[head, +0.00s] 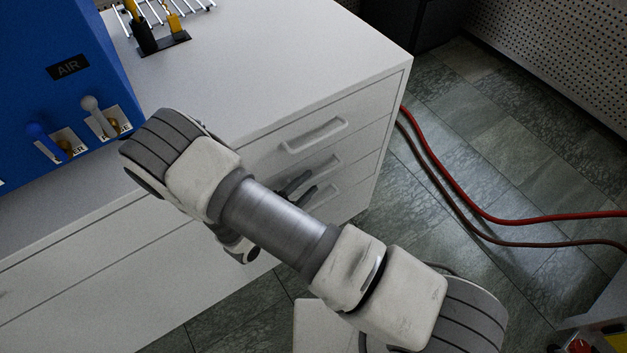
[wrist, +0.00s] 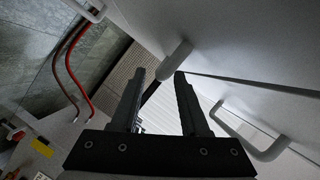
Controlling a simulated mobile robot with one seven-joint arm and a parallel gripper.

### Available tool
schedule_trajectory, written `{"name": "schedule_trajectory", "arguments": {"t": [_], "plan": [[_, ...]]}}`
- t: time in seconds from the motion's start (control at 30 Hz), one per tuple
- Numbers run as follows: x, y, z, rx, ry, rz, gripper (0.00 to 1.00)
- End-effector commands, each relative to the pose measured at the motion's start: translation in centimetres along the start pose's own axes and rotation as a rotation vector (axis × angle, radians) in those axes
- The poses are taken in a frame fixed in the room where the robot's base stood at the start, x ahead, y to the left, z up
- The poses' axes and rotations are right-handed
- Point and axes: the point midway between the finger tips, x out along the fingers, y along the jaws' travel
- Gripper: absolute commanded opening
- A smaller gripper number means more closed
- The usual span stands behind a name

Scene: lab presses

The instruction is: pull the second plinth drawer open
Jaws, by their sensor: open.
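The plinth's drawer front shows three stacked drawers, all looking shut. The second drawer's white bar handle (head: 324,166) is the middle one in the head view. In the wrist view the middle handle (wrist: 177,59) has its near end at the gap between my fingertips. My gripper (head: 298,188) is open and empty in the head view, with dark fingers close to the second handle, partly hidden behind my arm. In the wrist view my gripper (wrist: 161,75) points at that handle; I cannot tell whether a finger touches it.
The top drawer's handle (head: 314,135) is above. The white plinth (head: 270,55) carries a blue press (head: 50,90) and a small rack (head: 165,43). Red and brown hoses (head: 470,205) lie on the tiled floor (head: 500,130) at the right, which otherwise has free room.

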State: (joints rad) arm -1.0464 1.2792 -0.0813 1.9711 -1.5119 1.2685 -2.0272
Motion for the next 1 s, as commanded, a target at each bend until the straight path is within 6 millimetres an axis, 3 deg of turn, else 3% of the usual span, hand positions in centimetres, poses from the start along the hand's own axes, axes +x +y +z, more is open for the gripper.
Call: {"name": "schedule_trajectory", "arguments": {"t": [0.2,0.57,0.8,1.0], "plan": [[2.6,0.1,0.0,0.001,0.001,0.001,0.45],[3.1,0.0,0.0,0.0,0.0,0.0,0.45],[3.1,0.0,0.0,0.0,0.0,0.0,0.03],[3.1,0.0,0.0,0.001,0.0,0.0,0.0]]}}
